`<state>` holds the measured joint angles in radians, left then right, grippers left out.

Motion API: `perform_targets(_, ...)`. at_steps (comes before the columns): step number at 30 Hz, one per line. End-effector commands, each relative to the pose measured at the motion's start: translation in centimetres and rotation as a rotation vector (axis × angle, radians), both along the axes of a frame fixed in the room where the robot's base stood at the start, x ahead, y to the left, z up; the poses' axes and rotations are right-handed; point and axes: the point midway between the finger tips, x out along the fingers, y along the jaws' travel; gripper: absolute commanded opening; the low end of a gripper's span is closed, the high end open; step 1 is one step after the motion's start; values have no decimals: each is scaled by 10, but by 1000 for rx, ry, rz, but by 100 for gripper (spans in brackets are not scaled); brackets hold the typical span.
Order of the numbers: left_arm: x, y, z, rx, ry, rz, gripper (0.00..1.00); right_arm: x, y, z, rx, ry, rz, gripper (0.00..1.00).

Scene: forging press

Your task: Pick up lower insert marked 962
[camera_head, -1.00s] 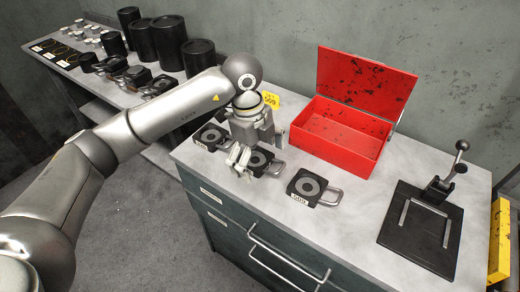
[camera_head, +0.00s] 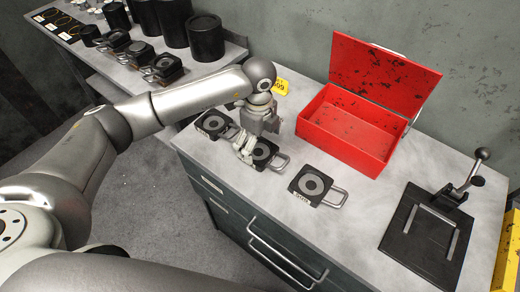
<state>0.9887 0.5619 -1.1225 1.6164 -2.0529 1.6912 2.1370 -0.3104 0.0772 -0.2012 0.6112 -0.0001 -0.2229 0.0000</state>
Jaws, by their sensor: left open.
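Three dark, square lower inserts with round grey rings and metal loop handles lie in a row on the grey cabinet top. The left insert (camera_head: 212,123) is beside my left gripper. The middle insert (camera_head: 264,152) is partly hidden by the gripper. The right insert (camera_head: 312,184) lies clear, with a small white label on its front edge. The label digits are too small to read surely. My left gripper (camera_head: 246,148) is open, with its fingers low at the left side of the middle insert. I cannot tell whether they touch it. My right gripper is not in view.
An open red metal box (camera_head: 346,130) stands behind the inserts. A black press plate with a lever (camera_head: 424,233) is at the right. A yellow tag (camera_head: 280,86) stands behind my gripper. Another table holds black cylinders (camera_head: 206,38).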

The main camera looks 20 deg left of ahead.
Motion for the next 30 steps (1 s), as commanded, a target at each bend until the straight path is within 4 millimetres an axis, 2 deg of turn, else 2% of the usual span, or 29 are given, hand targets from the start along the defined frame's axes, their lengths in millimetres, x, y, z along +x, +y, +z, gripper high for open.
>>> perform_targets(1,0,-1,-4,0,4,0,100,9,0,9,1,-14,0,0)
perform_targets(6,1,-1,-25,-1,1,-1,100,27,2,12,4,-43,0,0)
perform_targets(14,1,-1,-28,0,-1,-1,100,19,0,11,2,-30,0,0)
perform_targets(21,1,-1,-27,0,-1,-1,69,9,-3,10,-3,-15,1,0)
perform_targets(30,1,-1,-27,-1,-1,-1,31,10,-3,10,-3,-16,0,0)
